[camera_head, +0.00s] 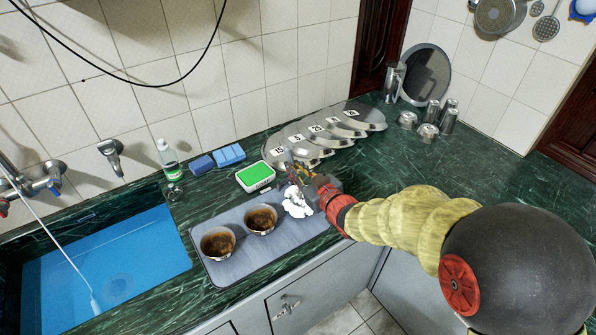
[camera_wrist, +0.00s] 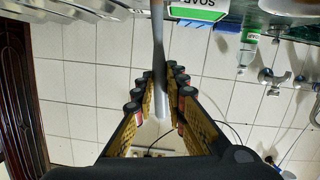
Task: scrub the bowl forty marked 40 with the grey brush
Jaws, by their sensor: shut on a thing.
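My gripper (camera_head: 292,168) is above the counter, by the front of a row of grey metal plates and behind the grey mat. In the wrist view my gripper (camera_wrist: 162,82) is shut on a thin grey thing (camera_wrist: 158,50), which runs lengthwise between its fingers. I cannot tell whether this is the brush. Two bowls with brown grime inside, a left one (camera_head: 218,243) and a right one (camera_head: 261,219), stand on the grey mat (camera_head: 230,270). I read no 40 on either bowl. A white crumpled thing (camera_head: 297,203) lies at the mat's right end.
Grey plates (camera_head: 345,128) with number labels lean in a row behind my gripper. A green-topped soap box (camera_head: 255,175), blue sponges (camera_head: 229,154) and a bottle (camera_head: 169,163) stand left of it. The water-filled sink (camera_head: 110,265) is at left. Metal cups (camera_head: 447,118) stand at back right.

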